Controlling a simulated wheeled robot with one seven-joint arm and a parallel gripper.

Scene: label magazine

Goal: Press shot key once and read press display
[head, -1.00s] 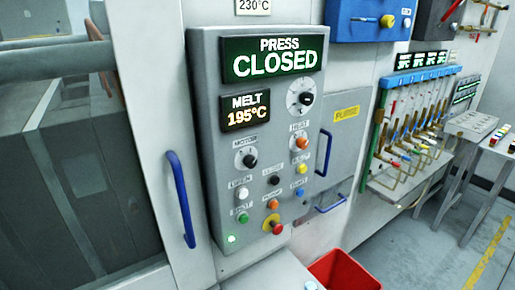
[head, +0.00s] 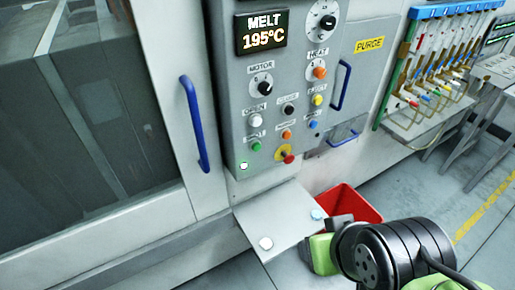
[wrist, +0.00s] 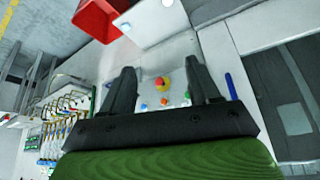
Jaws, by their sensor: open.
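The control panel (head: 262,90) stands on the machine front. Its small blue button (head: 313,124) is at the lower right, under a label too blurred to read for certain. A green button (head: 256,146), an orange one (head: 286,134) and a red stop button on yellow (head: 288,157) are close by. The melt display (head: 263,31) reads 195°C. The press display is out of view now. In the wrist view, which is upside down, my gripper (wrist: 160,80) is open and empty, with the panel buttons beyond its fingers. It is apart from the panel.
A metal shelf (head: 262,220) with a white and a blue button juts out below the panel. A red bin (head: 352,204) stands beside it. Blue handles (head: 194,122) flank the panel. A rack of coloured valves (head: 440,55) is at the right.

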